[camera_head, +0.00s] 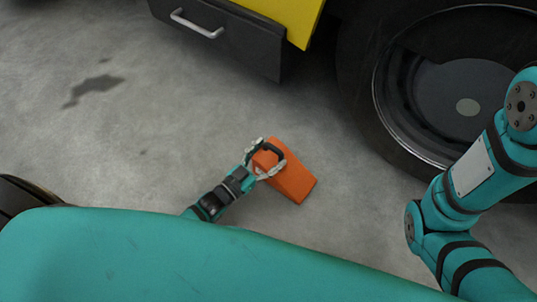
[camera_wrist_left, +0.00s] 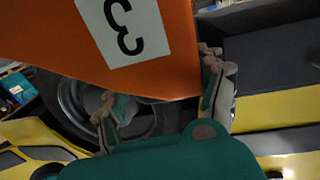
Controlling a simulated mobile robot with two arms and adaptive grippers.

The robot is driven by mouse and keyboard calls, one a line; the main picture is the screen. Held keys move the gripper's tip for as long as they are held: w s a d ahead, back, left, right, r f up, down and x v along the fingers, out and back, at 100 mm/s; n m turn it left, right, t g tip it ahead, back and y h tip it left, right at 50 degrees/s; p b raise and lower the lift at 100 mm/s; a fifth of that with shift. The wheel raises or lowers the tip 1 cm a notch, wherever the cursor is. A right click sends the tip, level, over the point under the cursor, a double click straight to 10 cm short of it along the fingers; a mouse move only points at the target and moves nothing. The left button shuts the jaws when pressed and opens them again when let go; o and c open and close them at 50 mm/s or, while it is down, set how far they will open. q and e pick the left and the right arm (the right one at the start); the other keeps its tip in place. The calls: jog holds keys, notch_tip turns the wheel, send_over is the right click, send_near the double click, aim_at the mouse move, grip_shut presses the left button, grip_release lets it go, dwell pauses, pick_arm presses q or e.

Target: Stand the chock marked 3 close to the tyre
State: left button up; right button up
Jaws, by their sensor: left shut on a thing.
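The orange chock (camera_head: 294,184) shows in the head view near the middle of the concrete floor, with a dark handle on top. In the left wrist view the chock (camera_wrist_left: 60,35) fills the upper left, and its white label reads 3, upside down. My left gripper (camera_head: 265,160) is shut on the chock at its handle end. In the left wrist view its fingertips lie at the chock's lower edge. The tyre (camera_head: 362,105) is up and right of the chock, with a clear gap between. I cannot tell whether the chock touches the floor. My right gripper is out of view.
A yellow and dark vehicle body with a grey handle (camera_head: 197,25) stands at the top. The wheel rim (camera_head: 395,120) shows at the upper right. A dark stain (camera_head: 95,88) marks the floor at left. My other arm fills the right side. Bare floor separates chock and tyre.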

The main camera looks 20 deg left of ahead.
pick_arm(q)
jog(key=o, duration=1.7)
jog(key=shift+f, duration=0.1)
